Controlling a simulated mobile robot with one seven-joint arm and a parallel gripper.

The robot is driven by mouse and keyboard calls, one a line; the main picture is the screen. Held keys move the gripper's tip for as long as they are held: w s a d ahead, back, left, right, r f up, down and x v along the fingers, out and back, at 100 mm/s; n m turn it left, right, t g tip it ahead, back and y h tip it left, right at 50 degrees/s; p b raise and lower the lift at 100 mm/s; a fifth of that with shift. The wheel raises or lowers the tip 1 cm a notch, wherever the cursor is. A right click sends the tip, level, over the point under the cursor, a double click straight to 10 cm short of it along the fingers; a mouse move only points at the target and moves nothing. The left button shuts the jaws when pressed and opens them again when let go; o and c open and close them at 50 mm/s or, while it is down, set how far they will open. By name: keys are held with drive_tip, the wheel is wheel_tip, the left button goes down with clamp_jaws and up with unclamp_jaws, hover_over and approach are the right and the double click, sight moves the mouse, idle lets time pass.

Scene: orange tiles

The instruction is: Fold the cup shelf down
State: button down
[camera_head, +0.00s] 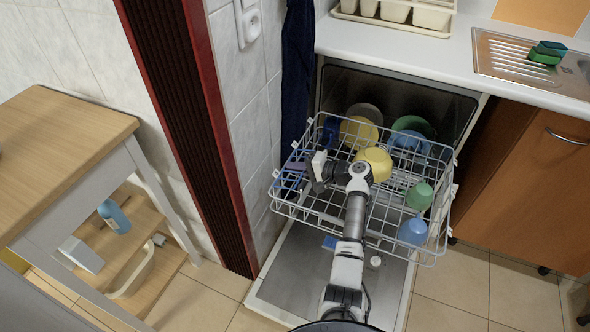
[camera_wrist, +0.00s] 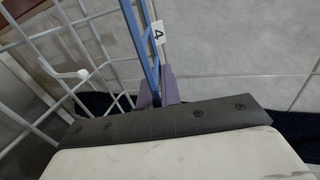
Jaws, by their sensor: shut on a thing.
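The cup shelf (camera_wrist: 141,35) shows in the wrist view as a narrow blue strip seen nearly edge-on, beside the white wire side of the rack. My gripper (camera_wrist: 157,92) is shut on its near end, with one purple-grey finger on each side of the strip. In the head view my gripper (camera_head: 297,166) is at the left side of the pulled-out upper rack (camera_head: 375,226), and the blue cup shelf (camera_head: 290,182) shows there only in small part. Its exact tilt is hard to tell.
The rack holds a yellow bowl (camera_head: 374,163), a green cup (camera_head: 419,196), a blue cup (camera_head: 413,231) and other dishes. The open dishwasher door (camera_head: 300,272) lies below. A tiled wall (camera_head: 240,95) and dark red column (camera_head: 190,120) stand close on the left. A cabinet (camera_head: 535,180) is right.

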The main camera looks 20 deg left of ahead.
idle(0.3)
drive_tip(key=c, duration=1.6)
unclamp_jaws()
drive_tip(key=shift+d, duration=0.15)
drive_tip(key=b+v, duration=0.1)
drive_tip(key=v, duration=1.2)
drive_tip(key=shift+d+b, duration=0.3)
drive_tip(key=shift+b, duration=0.05)
drive_tip(key=shift+w, duration=0.1)
